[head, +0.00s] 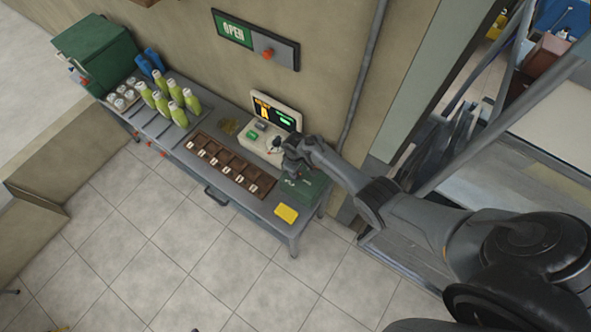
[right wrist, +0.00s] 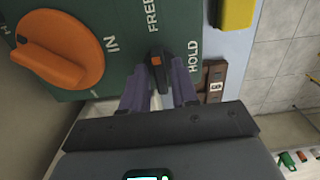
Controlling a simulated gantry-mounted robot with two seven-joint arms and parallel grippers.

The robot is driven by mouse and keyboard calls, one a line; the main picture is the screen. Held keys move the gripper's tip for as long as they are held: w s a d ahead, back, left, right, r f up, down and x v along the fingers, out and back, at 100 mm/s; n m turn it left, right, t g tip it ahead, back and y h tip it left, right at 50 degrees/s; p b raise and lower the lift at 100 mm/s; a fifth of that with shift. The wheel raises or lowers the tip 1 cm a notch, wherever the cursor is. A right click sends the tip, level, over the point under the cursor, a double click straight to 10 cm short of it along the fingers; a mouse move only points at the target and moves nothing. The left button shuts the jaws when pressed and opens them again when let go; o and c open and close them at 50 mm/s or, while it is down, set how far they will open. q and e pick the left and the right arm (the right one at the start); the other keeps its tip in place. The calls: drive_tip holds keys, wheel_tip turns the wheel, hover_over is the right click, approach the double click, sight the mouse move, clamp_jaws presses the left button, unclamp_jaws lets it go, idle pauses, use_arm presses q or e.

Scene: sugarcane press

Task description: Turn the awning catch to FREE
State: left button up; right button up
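The awning catch (right wrist: 160,70) is a small dark lever with an orange mark, on a green panel (right wrist: 118,30) lettered FREE and HOLD. In the right wrist view it stands between the two fingers of my right gripper (right wrist: 160,82). The fingers flank it closely; I cannot tell whether they touch it. In the head view my right gripper (head: 291,168) is low over the green panel (head: 299,193) at the right end of the counter, and hides the catch. My left gripper is not in view.
A large orange knob (right wrist: 62,52) beside the lettering IN is left of the catch. A yellow block (head: 287,214) lies at the counter's front right corner. A brown divided tray (head: 228,168), a register (head: 262,137) and several green bottles (head: 178,112) stand further left.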

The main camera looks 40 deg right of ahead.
drive_tip(key=shift+o, duration=0.7)
drive_tip(key=shift+r, duration=0.5)
wheel_tip(320, 180, up, 10)
drive_tip(key=p, duration=0.2)
drive_tip(key=shift+f, duration=0.1)
